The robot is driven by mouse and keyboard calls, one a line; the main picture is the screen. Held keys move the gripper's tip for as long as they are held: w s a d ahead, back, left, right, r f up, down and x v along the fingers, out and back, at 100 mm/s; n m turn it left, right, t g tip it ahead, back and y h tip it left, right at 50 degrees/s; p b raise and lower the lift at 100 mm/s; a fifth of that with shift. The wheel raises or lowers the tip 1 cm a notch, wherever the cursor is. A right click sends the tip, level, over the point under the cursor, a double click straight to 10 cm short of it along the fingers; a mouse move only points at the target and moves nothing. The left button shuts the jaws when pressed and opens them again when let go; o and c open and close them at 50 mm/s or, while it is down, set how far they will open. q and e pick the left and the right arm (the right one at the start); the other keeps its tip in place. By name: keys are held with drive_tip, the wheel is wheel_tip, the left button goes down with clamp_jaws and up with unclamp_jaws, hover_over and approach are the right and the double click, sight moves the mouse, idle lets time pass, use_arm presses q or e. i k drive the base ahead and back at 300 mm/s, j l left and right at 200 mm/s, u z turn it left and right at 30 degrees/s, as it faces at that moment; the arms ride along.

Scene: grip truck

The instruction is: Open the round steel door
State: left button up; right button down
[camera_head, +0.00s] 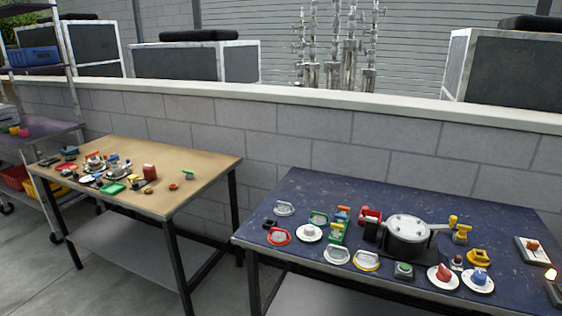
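A round steel door (407,227) lies face up on a dark, low round housing on the blue table (300,195) at right. It looks closed, lying flat on the housing. A metal bar runs from it toward the right, near a yellow handle (453,222). A red block-like part (370,216) sits at its left side. The details of its latch and hinge are too small to tell. Neither of my grippers is in view.
Around the door stand several handles and knobs, including a red-knobbed plate (441,276) and a blue-knobbed plate (478,281). A wooden-topped table (205,164) with more parts stands at left. A block wall (330,130) runs behind. Floor shows between the tables.

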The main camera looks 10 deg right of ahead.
sight(409, 225)
drive_tip(key=i+l, duration=0.1)
drive_tip(key=i, duration=0.7)
drive_tip(key=i+z, duration=0.1)
drive_tip(key=z, duration=0.35)
drive_tip(key=i+z, duration=0.1)
drive_tip(key=z, duration=0.35)
drive_tip(key=i+j+z, duration=0.1)
drive_tip(key=z, duration=0.35)
